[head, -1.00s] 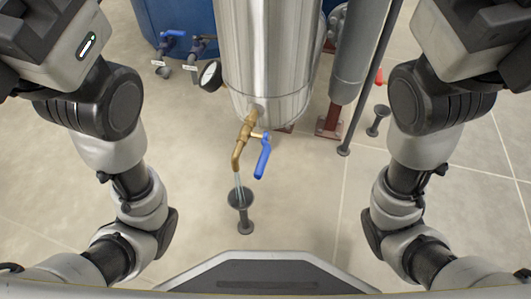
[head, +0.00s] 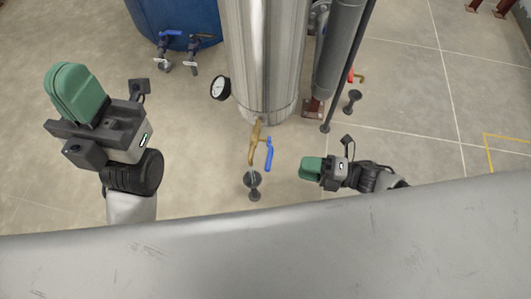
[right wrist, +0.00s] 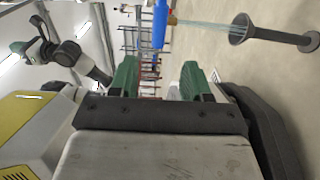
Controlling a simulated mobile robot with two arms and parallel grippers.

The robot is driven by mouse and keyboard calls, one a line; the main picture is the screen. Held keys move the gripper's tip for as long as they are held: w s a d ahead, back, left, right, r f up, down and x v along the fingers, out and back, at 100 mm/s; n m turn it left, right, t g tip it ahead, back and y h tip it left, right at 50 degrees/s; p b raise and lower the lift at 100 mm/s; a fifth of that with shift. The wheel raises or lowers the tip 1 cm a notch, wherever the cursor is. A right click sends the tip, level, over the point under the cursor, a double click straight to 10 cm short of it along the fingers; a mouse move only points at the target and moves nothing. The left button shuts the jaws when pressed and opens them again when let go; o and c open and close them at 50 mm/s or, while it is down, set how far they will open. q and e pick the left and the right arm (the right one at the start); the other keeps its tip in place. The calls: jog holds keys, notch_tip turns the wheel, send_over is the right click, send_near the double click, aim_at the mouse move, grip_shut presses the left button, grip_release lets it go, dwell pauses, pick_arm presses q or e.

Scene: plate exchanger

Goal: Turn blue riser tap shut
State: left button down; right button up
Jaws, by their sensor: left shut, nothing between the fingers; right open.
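The brass tap (head: 255,141) sticks out at the foot of the steel column. Its blue lever (head: 268,155) hangs down beside the spout. The lever also shows in the right wrist view (right wrist: 160,24), beyond the fingers. A thin stream of water (right wrist: 203,24) runs from the spout into a dark funnel (head: 252,180). My right gripper (head: 311,168) is open and empty, to the right of the lever and apart from it; its green fingers (right wrist: 160,80) show in the right wrist view. My left gripper (head: 75,90) is shut and empty, raised at the far left.
The steel column (head: 260,60) stands behind the tap, with a pressure gauge (head: 220,88) at its left. A blue tank (head: 180,18) at the back left has two blue-handled taps. A grey pipe (head: 341,50) and a red-handled tap (head: 352,75) stand to the right. Open floor lies around.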

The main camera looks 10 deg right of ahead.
aim_at(269, 161)
jog(key=b+x, duration=0.2)
jog(key=x, duration=0.8)
jog(key=shift+w+a+b, duration=0.15)
jog(key=shift+a+b, duration=0.05)
jog(key=shift+b, duration=0.1)
jog(key=shift+c, duration=0.5)
grip_shut()
